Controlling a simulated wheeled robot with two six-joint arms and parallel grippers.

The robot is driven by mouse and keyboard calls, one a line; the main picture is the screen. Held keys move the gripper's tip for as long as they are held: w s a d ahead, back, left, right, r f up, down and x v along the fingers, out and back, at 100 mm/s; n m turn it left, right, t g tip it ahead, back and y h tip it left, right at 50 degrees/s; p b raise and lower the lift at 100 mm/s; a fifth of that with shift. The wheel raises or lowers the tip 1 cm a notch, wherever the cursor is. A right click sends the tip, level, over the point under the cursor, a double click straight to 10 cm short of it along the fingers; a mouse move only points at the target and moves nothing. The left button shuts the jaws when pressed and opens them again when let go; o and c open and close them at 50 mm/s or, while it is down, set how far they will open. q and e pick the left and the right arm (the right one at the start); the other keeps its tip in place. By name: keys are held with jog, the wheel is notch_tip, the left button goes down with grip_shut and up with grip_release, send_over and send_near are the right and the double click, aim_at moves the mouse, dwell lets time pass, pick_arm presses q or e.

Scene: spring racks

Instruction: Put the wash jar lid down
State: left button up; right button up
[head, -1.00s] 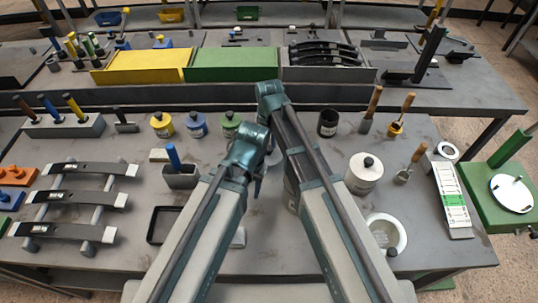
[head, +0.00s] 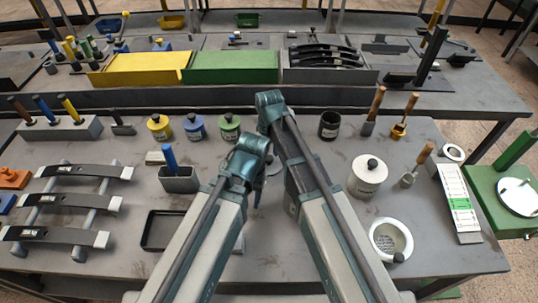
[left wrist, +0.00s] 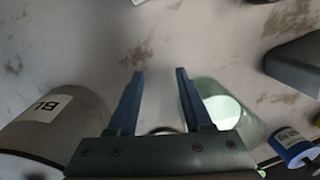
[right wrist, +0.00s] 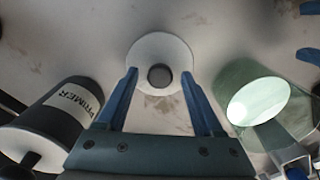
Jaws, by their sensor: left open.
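The lid (right wrist: 148,50), a pale round disc with a dark knob, shows in the right wrist view below my right gripper (right wrist: 158,73). It appears to lie on the bench. The knob is in line with the gap between the fingers, with space on both sides. My right gripper is open. The clear greenish jar (right wrist: 238,85) stands to the right of the lid, and part of my left gripper covers its edge. In the left wrist view my left gripper (left wrist: 159,75) is open and empty, with the glass jar (left wrist: 245,125) beside its right finger. In the head view my arms mostly hide this area.
A dark PRIMER jar (right wrist: 50,120) stands left of my right gripper. A grey labelled jar (left wrist: 70,115) stands left of my left gripper. A white jar (head: 366,178), a white bowl (head: 405,232) and a grey holder (head: 180,182) stand around. Bare bench shows ahead of both grippers.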

aim_at(269, 158)
pick_arm(q)
jog(key=shift+r, duration=0.1)
pick_arm(e)
jog(key=shift+r, duration=0.15)
pick_arm(q)
notch_tip(269, 158, up, 12)
jog(key=p, duration=1.2)
pick_arm(e)
notch_tip(269, 158, up, 12)
pick_arm(q)
jog(key=shift+s, duration=0.1)
pick_arm(e)
jog(key=shift+s, duration=0.1)
